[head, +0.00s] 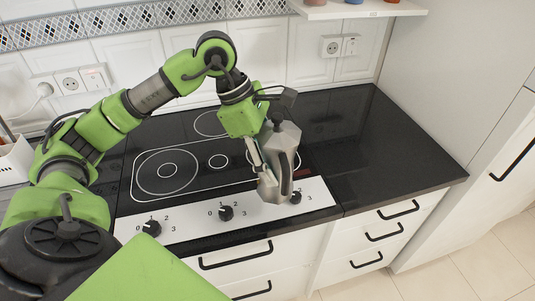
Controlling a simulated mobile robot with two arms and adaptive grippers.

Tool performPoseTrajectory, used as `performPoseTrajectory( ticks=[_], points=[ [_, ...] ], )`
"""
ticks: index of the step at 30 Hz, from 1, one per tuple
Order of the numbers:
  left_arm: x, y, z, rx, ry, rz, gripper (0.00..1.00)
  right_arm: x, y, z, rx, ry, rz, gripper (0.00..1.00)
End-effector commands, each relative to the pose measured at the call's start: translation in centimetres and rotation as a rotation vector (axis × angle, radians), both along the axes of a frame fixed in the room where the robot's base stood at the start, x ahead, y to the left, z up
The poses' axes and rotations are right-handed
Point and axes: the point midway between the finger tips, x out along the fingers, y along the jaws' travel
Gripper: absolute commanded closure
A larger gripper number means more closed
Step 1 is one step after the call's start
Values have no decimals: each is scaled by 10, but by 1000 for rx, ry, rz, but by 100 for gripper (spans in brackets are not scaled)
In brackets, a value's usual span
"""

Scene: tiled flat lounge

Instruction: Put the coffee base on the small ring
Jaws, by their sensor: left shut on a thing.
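A grey metal coffee base (288,145) with faceted sides and a dark part at its top is in my left gripper (268,165). The gripper is shut on it, and the coffee base appears tilted. It shows in front of the right part of the black hob, near the front knobs. Whether it touches anything below cannot be told. My right gripper is not in view.
A larger double ring (166,171) lies at the hob's left, and another ring (211,124) at the back is partly covered by my arm. A ring behind the coffee base is mostly hidden. The black counter (385,140) to the right is clear. Knobs (226,213) line the front.

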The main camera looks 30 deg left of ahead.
Motion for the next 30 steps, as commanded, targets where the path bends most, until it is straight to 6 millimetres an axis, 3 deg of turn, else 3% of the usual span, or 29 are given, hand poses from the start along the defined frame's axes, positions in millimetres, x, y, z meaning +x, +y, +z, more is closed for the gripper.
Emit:
performPoseTrajectory(
  ticks=[18,26,30],
  points=[
    [26,62,44,-10,-10,1057,93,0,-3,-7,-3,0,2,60],
    [30,77,54,-10,-8,1272,93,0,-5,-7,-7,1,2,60],
    [44,84,48,-8,-2,1295,93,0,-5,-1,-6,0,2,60]
  ],
)
